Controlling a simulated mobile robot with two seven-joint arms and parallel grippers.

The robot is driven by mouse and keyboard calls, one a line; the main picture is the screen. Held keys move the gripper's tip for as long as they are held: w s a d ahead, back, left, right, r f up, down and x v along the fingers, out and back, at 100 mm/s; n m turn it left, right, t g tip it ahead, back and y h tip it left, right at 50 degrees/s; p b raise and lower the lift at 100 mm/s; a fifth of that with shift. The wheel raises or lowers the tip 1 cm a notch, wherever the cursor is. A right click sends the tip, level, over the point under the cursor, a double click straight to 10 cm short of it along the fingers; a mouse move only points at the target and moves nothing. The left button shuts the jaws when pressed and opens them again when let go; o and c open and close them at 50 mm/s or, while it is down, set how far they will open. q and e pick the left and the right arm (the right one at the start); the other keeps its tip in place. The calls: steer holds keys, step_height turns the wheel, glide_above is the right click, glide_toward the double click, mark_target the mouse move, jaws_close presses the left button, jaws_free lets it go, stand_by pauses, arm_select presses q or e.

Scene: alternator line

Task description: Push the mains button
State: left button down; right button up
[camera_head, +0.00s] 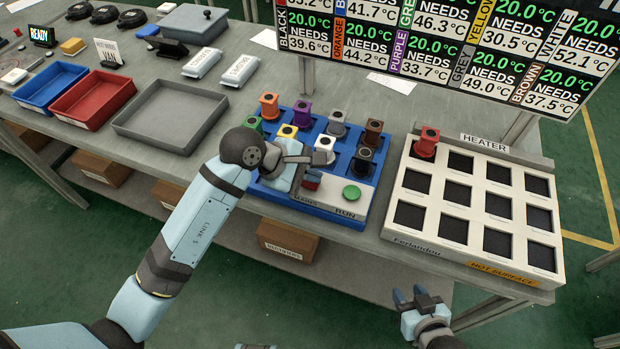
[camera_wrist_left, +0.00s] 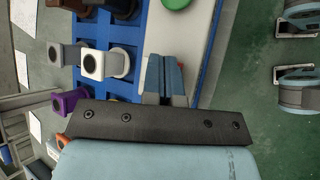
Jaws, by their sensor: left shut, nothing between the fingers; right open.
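The mains button (camera_head: 312,183) shows as a small red shape on the white panel strip above the MAINS label, partly covered by my left gripper. My left gripper (camera_head: 308,172) is shut and empty, right over or against the button; I cannot tell whether they touch. In the left wrist view my fingers (camera_wrist_left: 165,75) are together over the white strip, with a sliver of red beside them. The green RUN button (camera_head: 352,192) is to the right on the same strip. My right gripper (camera_head: 422,297) is open and empty in front of the table edge.
The blue rack (camera_head: 270,188) holds several coloured blocks close around my left gripper. To the right is the heater (camera_head: 398,213), marked hot surface, with a red block (camera_head: 425,145) in it. A display board (camera_head: 440,45) stands behind. Trays (camera_head: 170,113) are at left.

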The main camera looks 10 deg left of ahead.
arm_select(q)
steer(key=shift+f, duration=0.4)
steer(key=shift+r, duration=0.4)
steer(key=shift+r+p, duration=1.45)
steer(key=shift+r, duration=1.6)
